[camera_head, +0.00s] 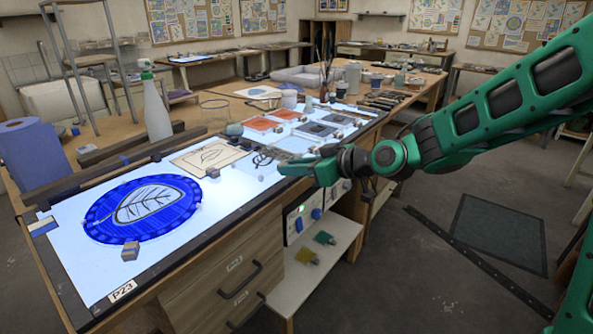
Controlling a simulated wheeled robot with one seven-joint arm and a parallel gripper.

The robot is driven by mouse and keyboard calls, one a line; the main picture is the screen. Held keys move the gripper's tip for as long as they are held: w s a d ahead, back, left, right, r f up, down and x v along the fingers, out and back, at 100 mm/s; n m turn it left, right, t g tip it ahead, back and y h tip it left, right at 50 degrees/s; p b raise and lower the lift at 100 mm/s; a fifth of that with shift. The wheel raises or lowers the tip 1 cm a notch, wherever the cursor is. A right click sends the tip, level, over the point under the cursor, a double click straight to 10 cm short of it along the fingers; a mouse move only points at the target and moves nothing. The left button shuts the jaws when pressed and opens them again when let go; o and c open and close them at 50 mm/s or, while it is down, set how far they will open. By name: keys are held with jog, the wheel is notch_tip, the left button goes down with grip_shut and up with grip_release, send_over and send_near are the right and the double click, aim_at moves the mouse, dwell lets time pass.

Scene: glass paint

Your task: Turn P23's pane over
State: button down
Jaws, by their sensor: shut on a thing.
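A round blue glass pane (179,191) with a pale leaf and dark veins lies flat on the lit white table top (72,262). A label reading P23 (122,291) is on the table's front edge near it. My gripper (272,166) is over the lit top, to the right of the blue pane and apart from it. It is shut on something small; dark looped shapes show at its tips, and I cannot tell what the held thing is.
A leaf drawing on tan paper (209,157) lies between the pane and my gripper. A small grey block (130,251) touches or nearly touches the pane's near edge. A white spray bottle (155,108) and a blue paper roll (33,153) stand behind.

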notch_tip(320, 180, up, 7)
jog(key=w+m+g+y, duration=0.1)
jog(key=m+g+y, duration=0.1)
jog(key=m, duration=0.2)
jog(key=shift+s+d+f+m+t+y, duration=0.15)
jog(key=shift+f+m+t+y, duration=0.9)
jog(key=shift+f+m, duration=2.85)
jog(key=shift+s+f+m+t+y, duration=0.15)
jog(key=shift+f+m+t+y, duration=0.9)
jog(key=shift+m, duration=5.7)
jog(key=shift+s+d+f+m+t+y, duration=0.25)
jog(key=shift+f+m+t, duration=1.65)
jog(key=shift+m, duration=3.45)
jog(key=shift+w+a+f+g, duration=0.1)
jog(key=shift+a+f+g, duration=0.1)
jog(key=shift+f+g, duration=0.1)
